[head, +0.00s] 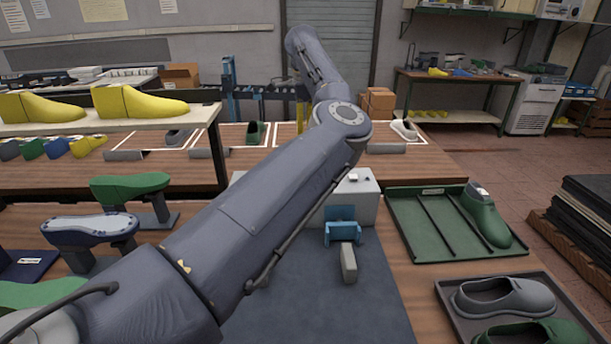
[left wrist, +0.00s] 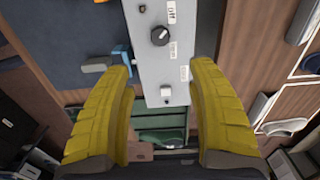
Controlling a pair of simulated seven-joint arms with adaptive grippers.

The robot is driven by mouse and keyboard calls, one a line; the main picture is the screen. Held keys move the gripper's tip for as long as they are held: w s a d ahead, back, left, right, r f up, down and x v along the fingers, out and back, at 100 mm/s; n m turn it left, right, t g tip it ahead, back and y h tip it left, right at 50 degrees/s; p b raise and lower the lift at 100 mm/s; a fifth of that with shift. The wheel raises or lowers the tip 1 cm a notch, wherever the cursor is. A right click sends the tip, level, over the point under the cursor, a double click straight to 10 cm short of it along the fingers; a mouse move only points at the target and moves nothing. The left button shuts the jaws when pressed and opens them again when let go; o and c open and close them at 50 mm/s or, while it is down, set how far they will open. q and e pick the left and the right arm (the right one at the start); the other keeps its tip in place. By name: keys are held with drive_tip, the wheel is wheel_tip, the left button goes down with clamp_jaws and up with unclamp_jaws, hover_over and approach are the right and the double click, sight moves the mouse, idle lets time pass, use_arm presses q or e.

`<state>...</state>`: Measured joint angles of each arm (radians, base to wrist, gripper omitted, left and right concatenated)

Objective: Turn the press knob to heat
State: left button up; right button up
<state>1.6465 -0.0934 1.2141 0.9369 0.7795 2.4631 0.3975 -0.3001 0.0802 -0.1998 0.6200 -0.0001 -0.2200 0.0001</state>
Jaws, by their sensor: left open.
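The press is a light grey box (head: 357,201) at the middle of the bench in the head view, partly hidden by my left arm. In the left wrist view its panel (left wrist: 152,68) carries a round black knob (left wrist: 160,36), a label reading "off" (left wrist: 171,12) and other labels too small to read. A light mark shows on the knob, but I cannot tell which label it points to. My left gripper (left wrist: 160,82) has two yellow fingers, open and empty, spread on either side of the panel. The knob lies beyond the fingertips, apart from them. My right gripper is not in view.
A white button (left wrist: 165,92) sits on the panel. A blue clamp (head: 342,231) with a grey block (head: 348,263) is at the press front. A green tray (head: 408,237) holds a green last (head: 486,217) at right. Green and blue-white lasts stand left. The dark mat (head: 370,300) is mostly clear.

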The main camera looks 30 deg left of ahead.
use_arm(q)
wheel_tip(320, 180, down, 16)
idle(0.6)
drive_tip(key=shift+o, duration=0.2)
clamp_jaws()
